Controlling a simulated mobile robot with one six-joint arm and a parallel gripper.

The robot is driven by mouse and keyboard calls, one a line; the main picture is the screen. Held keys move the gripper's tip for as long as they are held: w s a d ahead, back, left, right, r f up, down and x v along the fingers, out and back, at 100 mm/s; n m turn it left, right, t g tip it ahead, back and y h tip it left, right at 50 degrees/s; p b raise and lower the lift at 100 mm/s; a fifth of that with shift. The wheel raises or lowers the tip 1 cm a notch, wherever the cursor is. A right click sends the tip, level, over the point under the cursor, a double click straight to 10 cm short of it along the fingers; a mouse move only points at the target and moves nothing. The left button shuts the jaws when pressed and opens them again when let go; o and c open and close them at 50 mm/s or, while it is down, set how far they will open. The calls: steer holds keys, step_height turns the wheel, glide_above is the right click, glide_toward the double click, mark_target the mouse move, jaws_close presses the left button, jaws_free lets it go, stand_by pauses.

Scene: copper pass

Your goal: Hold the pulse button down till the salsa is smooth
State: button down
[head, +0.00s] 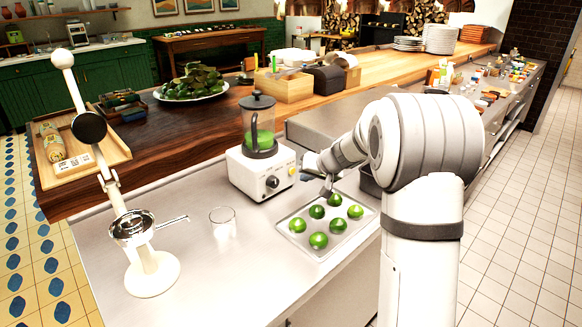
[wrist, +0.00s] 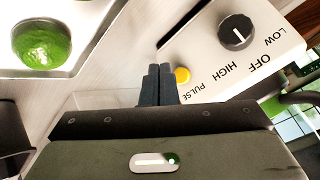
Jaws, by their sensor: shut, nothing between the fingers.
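The blender (head: 260,150) stands on the steel counter, with green salsa (head: 262,140) in its clear jar under a dark lid. In the wrist view its white base (wrist: 222,45) shows a black dial (wrist: 236,32) marked LOW, OFF and HIGH. The yellow pulse button (wrist: 182,76) is beside the word PULSE. My gripper (wrist: 159,70) is shut and empty. Its fingertips show just left of the button in the wrist view; I cannot tell whether they touch the base.
A metal tray (head: 290,217) with several limes (head: 318,240) lies under my gripper. A glass (head: 222,222) and a white lever press (head: 150,268) stand to the left. The counter's front edge runs close by the tray. Bare counter lies around the glass.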

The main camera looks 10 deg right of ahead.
steer(key=shift+w+a+f, duration=0.1)
steer(key=shift+w+a, duration=0.45)
steer(key=shift+w, duration=0.15)
stand_by(1.6)
steer(key=shift+w+a, duration=0.25)
steer(key=shift+w, duration=0.15)
steer(key=shift+w+a, duration=0.25)
steer(key=shift+w, duration=0.1)
stand_by(0.7)
stand_by(0.3)
steer(key=shift+s+d+f+b, duration=0.1)
steer(key=shift+s+d+b, duration=0.25)
steer(key=shift+b, duration=0.3)
steer(key=shift+s+d+b, duration=0.15)
steer(key=shift+s+b, duration=0.15)
steer(key=shift+s, duration=0.05)
